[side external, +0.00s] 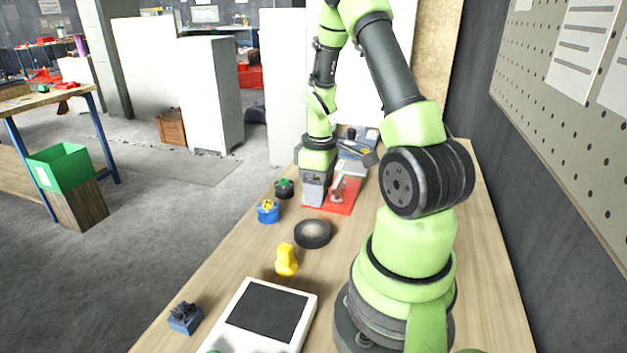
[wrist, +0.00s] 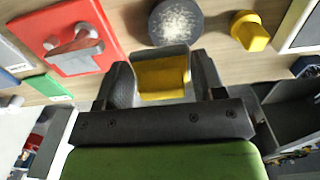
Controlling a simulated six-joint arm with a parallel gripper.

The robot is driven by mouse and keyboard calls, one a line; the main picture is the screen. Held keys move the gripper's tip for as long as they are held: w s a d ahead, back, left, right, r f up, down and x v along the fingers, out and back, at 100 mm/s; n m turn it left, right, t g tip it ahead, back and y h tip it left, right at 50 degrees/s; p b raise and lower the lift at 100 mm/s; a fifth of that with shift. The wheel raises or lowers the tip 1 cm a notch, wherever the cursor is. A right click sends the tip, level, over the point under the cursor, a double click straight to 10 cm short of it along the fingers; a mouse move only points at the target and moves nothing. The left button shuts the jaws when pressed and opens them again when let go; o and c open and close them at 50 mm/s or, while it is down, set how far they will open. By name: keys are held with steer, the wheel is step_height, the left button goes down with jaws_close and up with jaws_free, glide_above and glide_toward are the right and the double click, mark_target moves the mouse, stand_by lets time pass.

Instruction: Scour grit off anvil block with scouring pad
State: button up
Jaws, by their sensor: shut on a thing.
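My gripper (wrist: 163,88) is shut on a block with a yellow face and grey edges, apparently the scouring pad (wrist: 162,76). In the side view my gripper (side external: 315,186) is low over the bench, beside the red board. A round dark block, apparently the anvil block (side external: 313,236), stands on the bench, nearer the side camera than my gripper. Pale speckled grit covers the middle of its top in the wrist view (wrist: 177,22). The pad is apart from it. The pad's underside is hidden.
The red board (side external: 346,199) with a grey metal piece lies beside my gripper. A yellow knob-like piece (side external: 286,260), a white-framed dark panel (side external: 268,311), a blue pot (side external: 268,212) and a blue brush-like block (side external: 185,318) stand on the bench. Bare wood lies between them.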

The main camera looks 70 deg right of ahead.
mark_target(319, 224)
steer(key=shift+f, duration=2.7)
steer(key=shift+a+f, duration=0.1)
steer(key=shift+f, duration=0.6)
steer(key=shift+a+r, duration=0.4)
steer(key=shift+c, duration=0.4)
steer(key=shift+a+f, duration=0.25)
steer(key=shift+a, duration=1.4)
steer(key=shift+d, duration=1.2)
steer(key=shift+d+f, duration=0.1)
steer(key=shift+d, duration=0.3)
steer(key=shift+d+r, duration=0.25)
steer(key=shift+d, duration=0.35)
steer(key=shift+a+r, duration=0.1)
steer(key=shift+r, duration=3.75)
